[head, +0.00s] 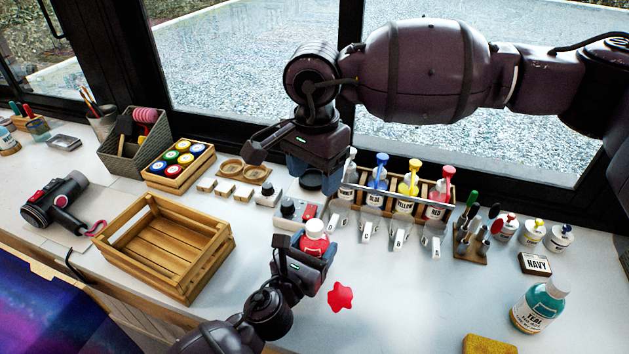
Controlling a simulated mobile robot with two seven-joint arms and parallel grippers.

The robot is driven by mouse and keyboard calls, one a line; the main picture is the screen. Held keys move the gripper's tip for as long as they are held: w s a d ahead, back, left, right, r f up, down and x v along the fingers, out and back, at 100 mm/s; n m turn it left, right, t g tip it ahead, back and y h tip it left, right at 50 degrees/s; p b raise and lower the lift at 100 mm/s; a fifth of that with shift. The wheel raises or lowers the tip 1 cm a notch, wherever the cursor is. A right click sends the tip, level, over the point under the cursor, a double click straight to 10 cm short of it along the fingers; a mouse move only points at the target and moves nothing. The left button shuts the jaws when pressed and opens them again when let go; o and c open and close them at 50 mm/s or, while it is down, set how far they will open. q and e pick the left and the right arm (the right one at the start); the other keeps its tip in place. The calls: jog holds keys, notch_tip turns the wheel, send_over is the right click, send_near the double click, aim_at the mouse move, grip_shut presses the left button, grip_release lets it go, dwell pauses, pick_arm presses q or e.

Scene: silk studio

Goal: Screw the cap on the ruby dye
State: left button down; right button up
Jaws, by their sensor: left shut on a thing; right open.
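A small bottle of red dye (314,244) with a pale top is held upright at the middle of the table. My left gripper (318,256) is shut around its lower part. A red star-shaped piece (340,296) lies on the white table just right of and in front of that gripper; it matches the dye's colour, but I cannot tell for sure that it is the cap. The bottle's label is mostly hidden.
An empty wooden crate (150,272) stands left of my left gripper.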

pick_arm(q)
jog(key=shift+c, duration=0.6)
grip_release()
jog(key=v, duration=1.1)
jog(key=shift+w+f, duration=0.1)
